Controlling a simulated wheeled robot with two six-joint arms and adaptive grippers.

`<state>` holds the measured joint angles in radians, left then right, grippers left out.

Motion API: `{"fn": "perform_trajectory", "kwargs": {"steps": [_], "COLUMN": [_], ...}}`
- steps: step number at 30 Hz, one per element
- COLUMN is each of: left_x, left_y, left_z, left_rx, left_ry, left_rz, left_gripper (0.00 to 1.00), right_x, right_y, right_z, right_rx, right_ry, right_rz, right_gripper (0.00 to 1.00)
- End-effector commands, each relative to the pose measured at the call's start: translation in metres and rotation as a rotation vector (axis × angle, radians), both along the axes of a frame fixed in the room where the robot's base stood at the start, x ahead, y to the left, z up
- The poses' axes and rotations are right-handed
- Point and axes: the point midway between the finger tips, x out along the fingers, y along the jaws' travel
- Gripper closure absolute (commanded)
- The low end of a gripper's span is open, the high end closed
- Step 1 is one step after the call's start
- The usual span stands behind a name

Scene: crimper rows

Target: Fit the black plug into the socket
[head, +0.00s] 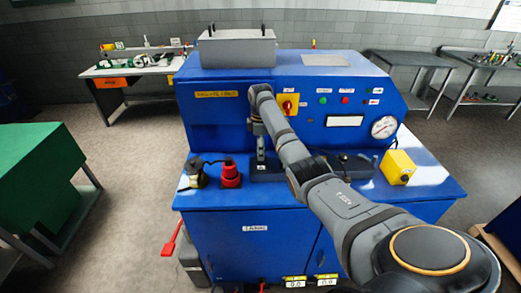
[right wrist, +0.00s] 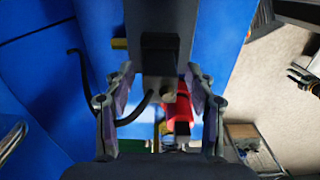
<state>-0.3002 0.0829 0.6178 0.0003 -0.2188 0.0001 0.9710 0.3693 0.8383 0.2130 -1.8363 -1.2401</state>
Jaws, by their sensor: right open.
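The black plug (head: 196,176), with a yellowish band and a black cable, stands at the left end of the blue bench top. A red socket (head: 231,175) stands just to its right. My right gripper (head: 261,158) points down to the right of the red socket, over the left end of a black fixture. In the right wrist view its two fingers (right wrist: 160,105) are apart, with the red socket (right wrist: 182,112) showing between and beyond them. A dark block lies between the fingers in that view; I see no grip on it. My left gripper does not show.
The long black fixture (head: 340,167) and a yellow box (head: 398,167) stand to the right on the bench. The blue machine front (head: 225,120) rises close behind. A green table (head: 35,175) stands at the left, with floor between.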

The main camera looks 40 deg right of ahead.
Motion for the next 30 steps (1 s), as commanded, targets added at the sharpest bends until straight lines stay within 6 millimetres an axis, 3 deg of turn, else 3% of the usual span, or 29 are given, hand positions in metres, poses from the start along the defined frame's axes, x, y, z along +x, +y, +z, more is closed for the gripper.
{"fn": "perform_trajectory", "kwargs": {"steps": [6,12,30], "left_x": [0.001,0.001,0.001], "left_y": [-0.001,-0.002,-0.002], "left_z": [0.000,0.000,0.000], "left_rx": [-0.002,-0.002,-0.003], "left_ry": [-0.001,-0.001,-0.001], "left_rz": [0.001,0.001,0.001], "left_gripper": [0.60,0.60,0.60], "right_x": [0.001,0.001,0.000], "right_y": [0.000,0.000,0.000], "right_z": [0.041,0.067,0.071], "right_rx": [-0.001,-0.001,-0.001], "right_ry": [-0.005,-0.003,-0.001], "right_rz": [0.000,-0.001,0.000], "right_gripper": [0.44,0.44,0.44]}}
